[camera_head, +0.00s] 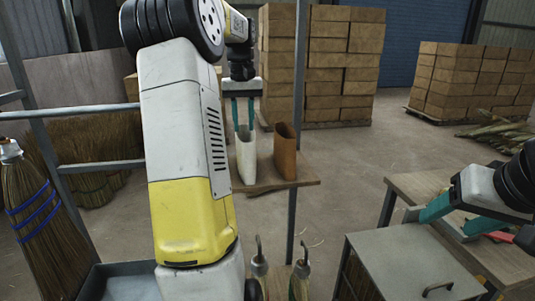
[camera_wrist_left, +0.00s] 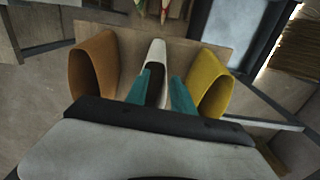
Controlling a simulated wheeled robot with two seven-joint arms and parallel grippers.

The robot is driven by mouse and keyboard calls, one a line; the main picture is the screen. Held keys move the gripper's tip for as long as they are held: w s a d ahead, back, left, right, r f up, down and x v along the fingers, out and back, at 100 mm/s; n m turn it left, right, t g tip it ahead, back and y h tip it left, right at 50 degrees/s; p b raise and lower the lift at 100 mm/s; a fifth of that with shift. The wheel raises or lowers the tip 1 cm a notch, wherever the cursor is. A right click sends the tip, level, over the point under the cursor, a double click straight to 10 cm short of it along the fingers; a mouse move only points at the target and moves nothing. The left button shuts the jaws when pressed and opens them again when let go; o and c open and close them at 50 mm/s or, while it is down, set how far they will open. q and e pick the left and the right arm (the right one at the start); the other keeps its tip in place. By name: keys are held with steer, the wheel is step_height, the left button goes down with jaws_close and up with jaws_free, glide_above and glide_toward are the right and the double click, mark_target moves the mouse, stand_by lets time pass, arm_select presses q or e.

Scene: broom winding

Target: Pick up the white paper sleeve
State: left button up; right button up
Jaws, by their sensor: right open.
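The white paper sleeve (camera_head: 246,158) stands upright on a small wooden shelf (camera_head: 268,188). It also shows between my left fingers in the left wrist view (camera_wrist_left: 157,50). My left gripper (camera_head: 243,128) points down at the sleeve's top, with its teal fingers apart. In the left wrist view the fingers (camera_wrist_left: 161,80) are on either side of the sleeve's dark mouth; I cannot tell whether they touch it. My right gripper (camera_head: 461,218) is open above the table at the right, away from the sleeve.
A brown sleeve (camera_head: 285,152) stands to the right of the white one. A yellow sleeve (camera_wrist_left: 212,85) shows on the other side in the left wrist view, hidden by my arm in the head view. A metal post (camera_head: 297,120) rises beside the shelf. A broom (camera_head: 45,215) stands at left.

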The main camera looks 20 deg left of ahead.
mark_target(246, 151)
arm_select(q)
steer(key=shift+w+a+f+n, duration=0.15)
steer(key=shift+w+a+f, duration=0.25)
steer(key=shift+a, duration=0.2)
steer(key=shift+w+a+f+n, duration=0.15)
steer(key=shift+w+a+f, duration=0.15)
steer(key=shift+a, duration=0.3)
step_height(246, 151, down, 5)
steer(key=shift+s, duration=0.1)
step_height(246, 151, down, 6)
steer(key=shift+f, duration=0.25)
jaws_close()
